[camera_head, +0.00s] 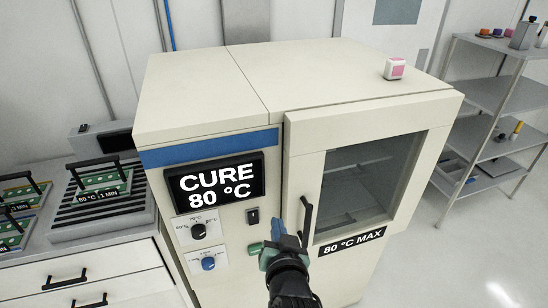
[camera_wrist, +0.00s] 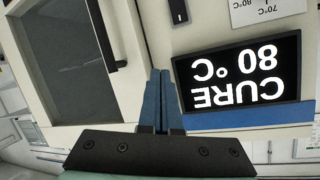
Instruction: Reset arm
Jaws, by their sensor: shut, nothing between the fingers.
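In the wrist view my gripper (camera_wrist: 157,78) points at the oven front, between the dark door window (camera_wrist: 75,60) and the display (camera_wrist: 240,78), which appears upside down. I cannot tell whether the fingers touch the oven. The display (camera_head: 215,184) reads CURE 80 °C. The oven door (camera_head: 300,170) looks shut.
A bench (camera_head: 90,265) with drawers stands at the left, with a ribbed black plate (camera_head: 75,222) and several green boards in handled carriers. A pink-and-white block (camera_head: 395,68) sits on the oven top. A metal shelf rack (camera_head: 495,95) stands at the right. Floor at the lower right is clear.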

